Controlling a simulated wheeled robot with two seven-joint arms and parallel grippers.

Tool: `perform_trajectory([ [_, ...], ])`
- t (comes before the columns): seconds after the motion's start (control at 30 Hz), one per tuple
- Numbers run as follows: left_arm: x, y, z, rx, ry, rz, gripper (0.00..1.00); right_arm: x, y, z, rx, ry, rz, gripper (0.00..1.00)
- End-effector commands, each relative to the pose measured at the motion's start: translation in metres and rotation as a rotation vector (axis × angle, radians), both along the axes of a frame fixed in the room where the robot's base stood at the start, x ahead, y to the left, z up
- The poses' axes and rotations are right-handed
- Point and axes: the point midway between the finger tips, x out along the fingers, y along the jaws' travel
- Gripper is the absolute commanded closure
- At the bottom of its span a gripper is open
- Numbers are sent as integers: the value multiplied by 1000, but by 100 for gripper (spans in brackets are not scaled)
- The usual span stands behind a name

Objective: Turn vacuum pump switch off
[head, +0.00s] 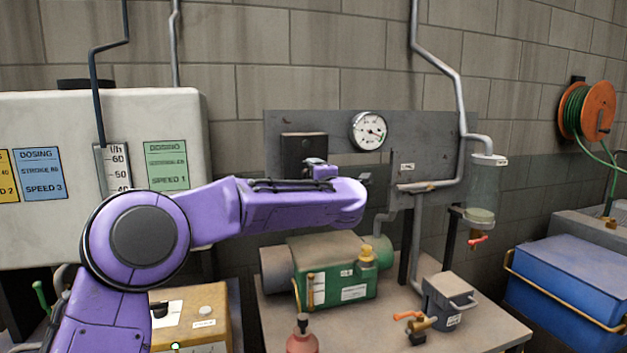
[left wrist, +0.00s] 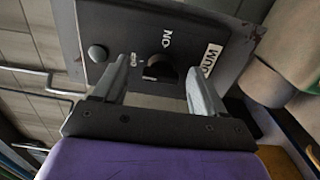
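The vacuum pump switch is a dark box (head: 303,147) on the grey wall panel, left of the gauge. In the left wrist view its plate (left wrist: 185,28) carries a black rotary knob (left wrist: 165,69), an "ON" mark and a second small mark that looks like "OFF". A partly cut-off white label (left wrist: 212,58) sits beside them. I cannot tell clearly which mark the knob points to. My left gripper (left wrist: 160,76) is open, with one finger on each side of the knob in that view; contact is not visible. My right gripper is not in view.
A pressure gauge (head: 369,131) and grey pipes (head: 459,100) are on the panel. Below stands a green pump (head: 333,272) on a bench (head: 480,335). A glass trap (head: 484,190) hangs at right. A white dosing tank (head: 60,120) stands at left.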

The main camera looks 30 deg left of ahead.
Motion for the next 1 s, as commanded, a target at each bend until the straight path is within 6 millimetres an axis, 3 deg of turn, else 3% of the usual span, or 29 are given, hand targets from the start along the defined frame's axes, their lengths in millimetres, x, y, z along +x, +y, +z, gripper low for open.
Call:
perform_trajectory([
  [0.27,-2,-2,-2,1,2,0,29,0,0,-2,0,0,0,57],
  [0.7,-58,-71,-4,1,2,-2,29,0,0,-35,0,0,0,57],
  [1.0,-67,-81,-2,0,4,0,29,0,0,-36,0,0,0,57],
])
